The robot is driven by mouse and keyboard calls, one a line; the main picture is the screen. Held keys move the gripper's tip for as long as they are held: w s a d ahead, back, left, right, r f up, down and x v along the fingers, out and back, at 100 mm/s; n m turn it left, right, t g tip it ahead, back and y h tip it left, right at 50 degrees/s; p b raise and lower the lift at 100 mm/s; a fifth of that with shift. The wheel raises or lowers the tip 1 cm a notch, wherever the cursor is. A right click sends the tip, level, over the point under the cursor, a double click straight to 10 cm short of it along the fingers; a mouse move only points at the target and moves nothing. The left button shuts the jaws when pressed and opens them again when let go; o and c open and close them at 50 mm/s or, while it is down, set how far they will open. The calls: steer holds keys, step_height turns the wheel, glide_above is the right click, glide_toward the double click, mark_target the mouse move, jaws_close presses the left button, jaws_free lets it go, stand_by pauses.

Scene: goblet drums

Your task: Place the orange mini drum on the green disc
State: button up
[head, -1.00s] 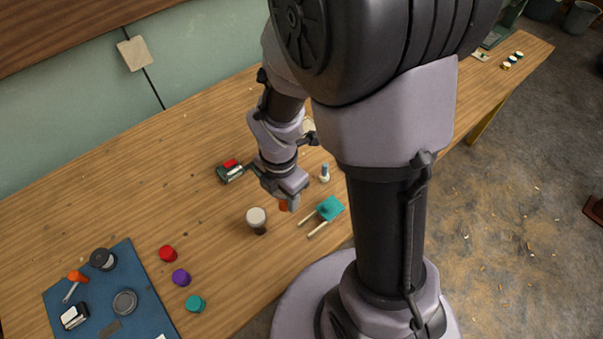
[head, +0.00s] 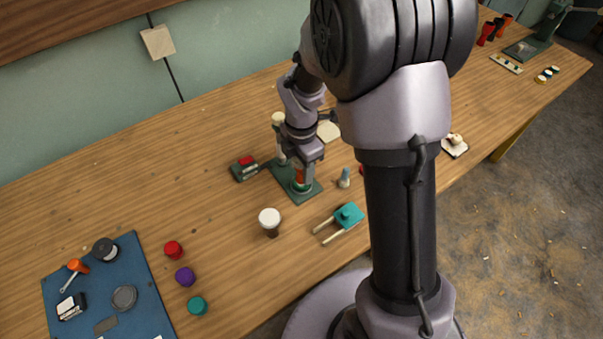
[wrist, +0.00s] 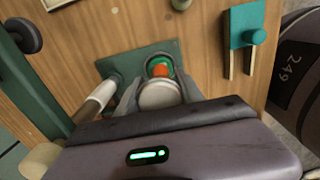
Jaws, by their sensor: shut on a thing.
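My gripper (head: 302,178) is shut on the orange mini drum (head: 299,175), which shows between its fingers. In the wrist view my gripper (wrist: 160,88) holds the drum by its sides, with its pale round top (wrist: 160,96) facing the camera and its orange part (wrist: 160,70) just beyond. The green disc (head: 301,188) is directly under the drum on a dark green plate (head: 306,199). A green rim (wrist: 164,60) also shows past the orange part. I cannot tell whether the drum touches the disc.
A pale-topped post (head: 279,119) stands at the plate's back. A dark cup with a white top (head: 269,219) and a teal clamp-like thing (head: 348,216) stand in front. A small bottle (head: 344,178) is to the right.

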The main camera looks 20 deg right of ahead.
steer(key=shift+f, duration=0.65)
steer(key=shift+r, duration=0.2)
steer(key=shift+f, duration=0.15)
steer(key=o, duration=1.3)
steer(key=shift+o, duration=0.2)
